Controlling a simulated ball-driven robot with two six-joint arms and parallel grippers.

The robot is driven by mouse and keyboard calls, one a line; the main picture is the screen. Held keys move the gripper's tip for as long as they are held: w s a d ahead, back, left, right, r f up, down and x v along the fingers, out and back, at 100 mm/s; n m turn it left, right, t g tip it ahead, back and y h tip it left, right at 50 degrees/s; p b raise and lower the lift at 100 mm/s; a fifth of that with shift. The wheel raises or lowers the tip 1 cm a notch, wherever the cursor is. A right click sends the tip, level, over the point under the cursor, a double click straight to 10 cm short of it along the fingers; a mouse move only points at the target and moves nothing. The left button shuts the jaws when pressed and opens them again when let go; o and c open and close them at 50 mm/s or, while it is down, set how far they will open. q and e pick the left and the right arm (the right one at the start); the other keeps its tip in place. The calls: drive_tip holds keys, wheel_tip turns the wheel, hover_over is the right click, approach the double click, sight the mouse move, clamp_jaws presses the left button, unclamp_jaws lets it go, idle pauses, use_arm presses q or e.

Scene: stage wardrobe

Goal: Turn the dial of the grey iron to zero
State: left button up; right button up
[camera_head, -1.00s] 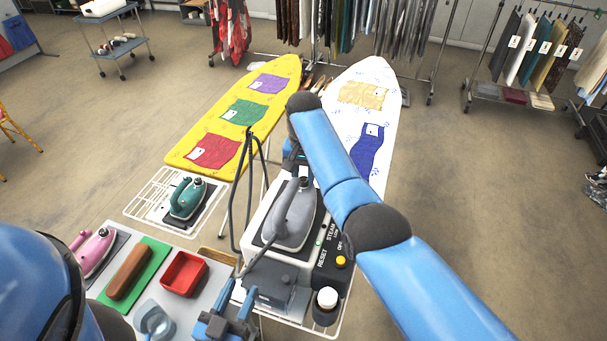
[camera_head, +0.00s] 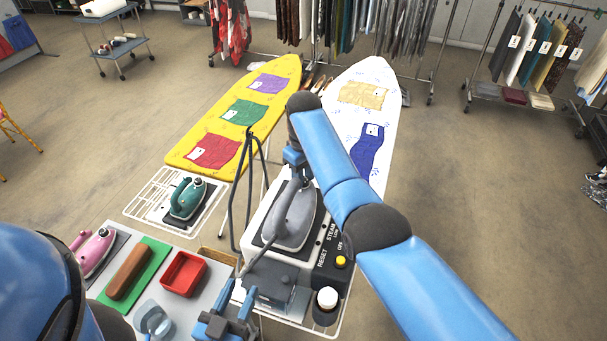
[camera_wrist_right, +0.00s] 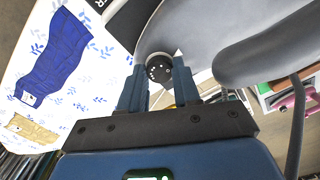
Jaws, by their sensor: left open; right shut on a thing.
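The grey iron (camera_head: 292,218) rests flat on the white steam station (camera_head: 262,212), soleplate down. In the right wrist view its grey body (camera_wrist_right: 200,40) fills the top and its handle (camera_wrist_right: 265,50) is at the right. The black dial (camera_wrist_right: 159,68), with white marks on its face, sits between the fingertips of my right gripper (camera_wrist_right: 158,80), which is shut on it. Which mark the dial points to is too small to tell. In the head view my right gripper (camera_head: 293,160) is at the iron's far end, partly hidden by my arm. My left gripper (camera_head: 226,325) is open and empty, low at the bottom centre.
A teal iron (camera_head: 187,198) stands on a wire rack at the left. A pink iron (camera_head: 95,250), a red tray (camera_head: 183,273) and a green mat (camera_head: 153,250) lie on the grey table. Black hoses (camera_head: 237,200) rise beside the steam station. Yellow (camera_head: 185,148) and white (camera_head: 388,82) ironing boards stand behind.

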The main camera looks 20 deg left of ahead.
drive_tip(key=shift+n, duration=1.6)
drive_tip(key=o, duration=1.1)
drive_tip(key=shift+c, duration=0.2)
drive_tip(key=shift+r, duration=0.1)
wheel_tip(320, 180, up, 11)
drive_tip(key=b, duration=0.3)
drive_tip(key=shift+f, duration=0.2)
